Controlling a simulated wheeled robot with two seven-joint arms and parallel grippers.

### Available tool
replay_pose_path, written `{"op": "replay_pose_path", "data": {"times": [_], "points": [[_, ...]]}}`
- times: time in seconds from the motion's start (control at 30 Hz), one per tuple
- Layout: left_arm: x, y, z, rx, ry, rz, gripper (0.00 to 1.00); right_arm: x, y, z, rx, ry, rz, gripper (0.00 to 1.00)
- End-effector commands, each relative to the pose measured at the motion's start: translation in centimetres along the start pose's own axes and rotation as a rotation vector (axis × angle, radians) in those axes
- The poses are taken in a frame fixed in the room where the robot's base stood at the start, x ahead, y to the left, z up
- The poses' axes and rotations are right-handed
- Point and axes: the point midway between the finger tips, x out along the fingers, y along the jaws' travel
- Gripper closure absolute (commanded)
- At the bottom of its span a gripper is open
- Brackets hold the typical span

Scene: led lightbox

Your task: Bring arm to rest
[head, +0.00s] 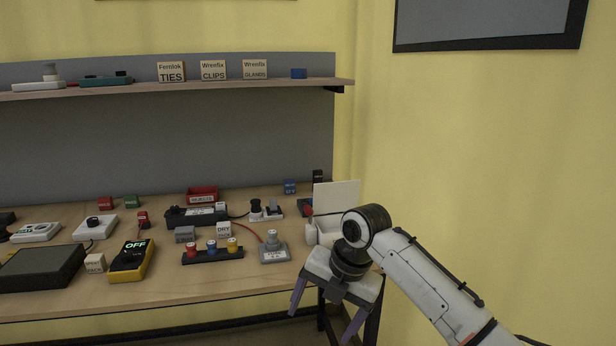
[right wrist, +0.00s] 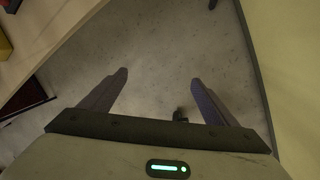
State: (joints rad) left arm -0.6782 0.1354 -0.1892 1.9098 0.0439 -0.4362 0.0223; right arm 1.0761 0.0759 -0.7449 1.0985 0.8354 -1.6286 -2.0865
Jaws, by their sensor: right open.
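My right arm comes in from the lower right of the head view. Its gripper (head: 326,318) hangs at the right front corner of the workbench, fingers pointing down. The two purple-grey fingers are spread apart with nothing between them. In the right wrist view the same gripper (right wrist: 160,85) is open over bare grey floor, with the bench edge to the left. My left gripper is not in the head view.
The workbench (head: 180,284) holds a yellow meter (head: 131,262), a black panel (head: 40,268), a block with coloured knobs (head: 212,252) and a grey device (head: 273,248). A white upright panel (head: 336,197) stands behind my gripper. A yellow wall (head: 500,180) is at right.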

Motion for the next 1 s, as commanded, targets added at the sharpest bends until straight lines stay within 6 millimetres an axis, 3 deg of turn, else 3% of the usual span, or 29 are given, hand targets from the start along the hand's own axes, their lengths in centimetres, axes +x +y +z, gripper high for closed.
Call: {"op": "replay_pose_path", "data": {"times": [0.03,0.2,0.37,0.5,0.73,0.9,1.0], "points": [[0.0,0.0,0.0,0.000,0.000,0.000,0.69,3.0,-0.8,-1.3,0.100,0.015,0.032,0.18],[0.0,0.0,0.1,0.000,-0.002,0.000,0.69,10.8,-3.2,-4.7,0.516,0.029,0.164,0.18],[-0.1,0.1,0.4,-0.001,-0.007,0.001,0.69,16.1,-6.7,-8.3,0.928,0.047,0.274,0.18],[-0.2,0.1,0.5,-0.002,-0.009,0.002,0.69,19.2,-11.0,-11.6,1.291,0.059,0.364,0.18],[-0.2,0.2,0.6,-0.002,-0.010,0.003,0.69,21.1,-19.9,-17.2,1.850,0.050,0.513,0.18],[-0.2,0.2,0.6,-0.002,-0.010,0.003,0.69,19.8,-26.4,-21.2,2.175,0.033,0.635,0.18],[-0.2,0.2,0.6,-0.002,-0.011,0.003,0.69,18.7,-29.1,-22.9,2.299,0.028,0.696,0.18]]}}
